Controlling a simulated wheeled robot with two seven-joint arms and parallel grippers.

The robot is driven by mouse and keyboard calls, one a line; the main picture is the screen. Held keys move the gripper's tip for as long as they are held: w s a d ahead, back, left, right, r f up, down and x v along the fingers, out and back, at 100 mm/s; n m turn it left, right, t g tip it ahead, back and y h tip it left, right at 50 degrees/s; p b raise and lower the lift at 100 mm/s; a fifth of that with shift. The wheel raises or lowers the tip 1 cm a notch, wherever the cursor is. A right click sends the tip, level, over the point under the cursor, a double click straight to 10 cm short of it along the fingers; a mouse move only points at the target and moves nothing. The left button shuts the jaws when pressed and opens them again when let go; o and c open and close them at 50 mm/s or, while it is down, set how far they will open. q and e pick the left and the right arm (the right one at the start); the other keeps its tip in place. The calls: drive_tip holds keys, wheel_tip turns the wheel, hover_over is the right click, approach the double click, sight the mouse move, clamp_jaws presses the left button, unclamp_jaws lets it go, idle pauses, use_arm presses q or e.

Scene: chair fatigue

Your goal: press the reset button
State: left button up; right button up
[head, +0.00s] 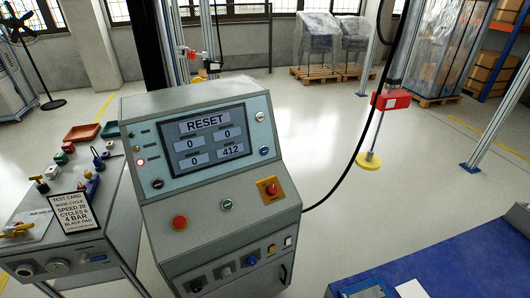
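A grey control console (232,243) stands in the middle of the head view with a tilted top panel. Its lit screen (208,138) reads RESET, with zeros and 412 below. A green button (227,205) sits on the lower front, with a red button (179,222) to its left and a red knob on a yellow plate (270,189) to its right. Small round buttons and lamps flank the screen, one lit red (140,161). Several small switches line the bottom. The labels are too small to read, so I cannot tell which one is reset. Neither gripper is in view.
A grey bench (123,215) at left holds valves, coloured trays and a test card (74,212). A blue table (450,262) fills the lower right. A black cable (355,160) hangs right of the console. Open floor lies behind, with wrapped chairs on pallets.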

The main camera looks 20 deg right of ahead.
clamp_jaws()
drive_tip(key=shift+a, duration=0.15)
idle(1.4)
